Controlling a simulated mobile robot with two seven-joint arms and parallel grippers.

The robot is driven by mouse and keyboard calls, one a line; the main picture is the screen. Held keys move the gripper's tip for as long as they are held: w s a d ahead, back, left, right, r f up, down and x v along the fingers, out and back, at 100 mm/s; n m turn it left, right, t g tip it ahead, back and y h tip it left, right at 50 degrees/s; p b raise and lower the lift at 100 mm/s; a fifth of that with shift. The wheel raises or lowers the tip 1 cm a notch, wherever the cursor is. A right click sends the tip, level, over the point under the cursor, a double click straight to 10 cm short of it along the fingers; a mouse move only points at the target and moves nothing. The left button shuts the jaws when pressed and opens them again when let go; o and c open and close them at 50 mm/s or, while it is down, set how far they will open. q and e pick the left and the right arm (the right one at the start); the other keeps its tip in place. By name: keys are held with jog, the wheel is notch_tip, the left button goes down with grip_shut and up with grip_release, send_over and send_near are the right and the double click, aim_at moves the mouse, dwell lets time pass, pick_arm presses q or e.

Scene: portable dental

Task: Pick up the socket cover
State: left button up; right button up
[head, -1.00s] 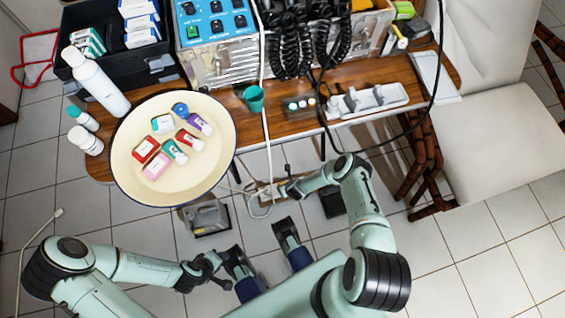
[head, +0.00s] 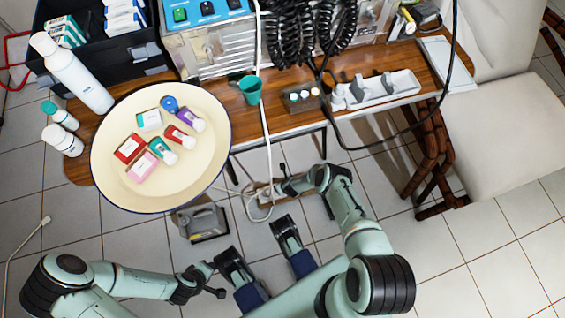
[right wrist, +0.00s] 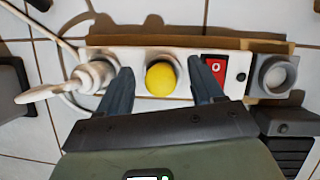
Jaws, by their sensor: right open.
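The yellow round socket cover (right wrist: 160,79) sits on the white power strip (right wrist: 131,60) in the right wrist view. It lies between the fingertips of my right gripper (right wrist: 163,76), which is open, with a gap to each finger. In the head view my right gripper (head: 283,184) is above the small strip on the floor, below the wooden table; the cover itself is too small to make out there. My left gripper (head: 207,283) is at the lower left, away from the strip; its jaws are not clear.
A white plug (right wrist: 92,76) with a cable fills the strip's left end. A red switch (right wrist: 216,69) is right of the cover, and a grey round fitting (right wrist: 276,76) beyond it. The wooden table (head: 285,125) is above.

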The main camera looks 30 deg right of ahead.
jog(key=shift+w+f, duration=0.15)
jog(key=shift+f, duration=0.05)
pick_arm(q)
jog(key=shift+s+f, duration=0.25)
jog(key=shift+s, duration=0.1)
pick_arm(e)
jog(key=c, duration=1.1)
jog(key=shift+r, duration=0.1)
jog(key=shift+c, duration=0.2)
pick_arm(q)
jog(key=w+d+r+t+p, duration=0.1)
jog(key=w+r+t+p, duration=0.1)
jog(key=w+r+p, duration=0.3)
pick_arm(e)
notch_tip(320, 180, up, 7)
jog(key=shift+f+b, duration=0.1)
jog(key=shift+b, duration=0.55)
pick_arm(q)
jog(key=s+d+r+m+g+h+p, duration=0.1)
jog(key=s+d+r+g+p, duration=0.2)
jog(key=s+r, duration=0.4)
jog(key=shift+s+d+p, duration=0.7)
jog(key=shift+s+p, duration=0.3)
jog(key=shift+p, duration=0.05)
pick_arm(e)
notch_tip(320, 180, up, 13)
